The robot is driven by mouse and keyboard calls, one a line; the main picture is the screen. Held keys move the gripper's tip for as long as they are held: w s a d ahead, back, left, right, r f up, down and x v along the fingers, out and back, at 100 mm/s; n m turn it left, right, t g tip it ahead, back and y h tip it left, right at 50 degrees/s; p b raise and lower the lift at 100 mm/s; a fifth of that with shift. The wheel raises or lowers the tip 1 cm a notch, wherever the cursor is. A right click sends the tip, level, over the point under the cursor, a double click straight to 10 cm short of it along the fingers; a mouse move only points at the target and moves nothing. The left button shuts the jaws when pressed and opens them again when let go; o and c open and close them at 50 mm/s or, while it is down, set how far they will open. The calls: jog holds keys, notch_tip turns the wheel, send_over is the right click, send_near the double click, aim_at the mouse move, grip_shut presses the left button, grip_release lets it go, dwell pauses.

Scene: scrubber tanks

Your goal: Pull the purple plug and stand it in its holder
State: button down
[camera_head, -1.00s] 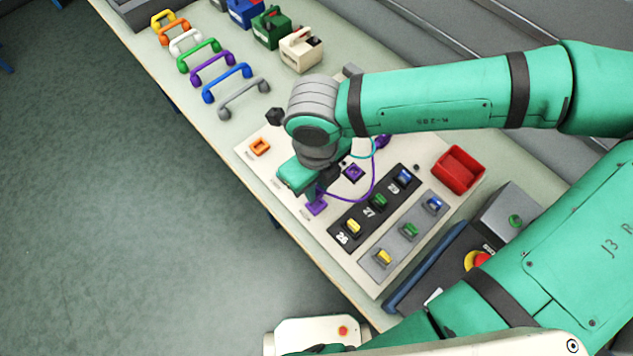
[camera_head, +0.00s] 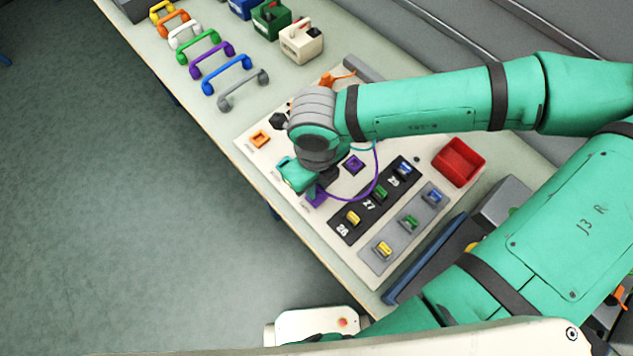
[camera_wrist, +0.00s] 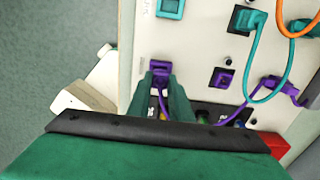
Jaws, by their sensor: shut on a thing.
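My gripper (camera_wrist: 163,88) is shut on the purple plug (camera_wrist: 160,82), with its fingers on either side of it. The plug is at the purple holder (camera_wrist: 159,66) in the row along the board's near edge. That holder also shows below my gripper in the head view (camera_head: 315,201). The fingers hide most of the plug, so I cannot tell how deep it sits. The purple socket (camera_head: 354,165) stands empty to the right; the wrist view shows it too (camera_wrist: 222,77). A purple cable (camera_head: 374,182) loops from the plug to a purple fitting (camera_wrist: 281,88).
A teal plug (camera_wrist: 246,19) with its cable and an orange cable lie beside the purple socket. An empty orange holder (camera_head: 260,138) is at the board's left. Coloured switches (camera_head: 381,193) and a red bin (camera_head: 459,162) lie to the right. Several coloured handles (camera_head: 212,60) stand behind.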

jog(key=shift+f, duration=0.15)
jog(key=shift+f, duration=0.9)
jog(key=c, duration=1)
grip_release()
jog(key=shift+c, duration=0.2)
jog(key=shift+r, duration=4.25)
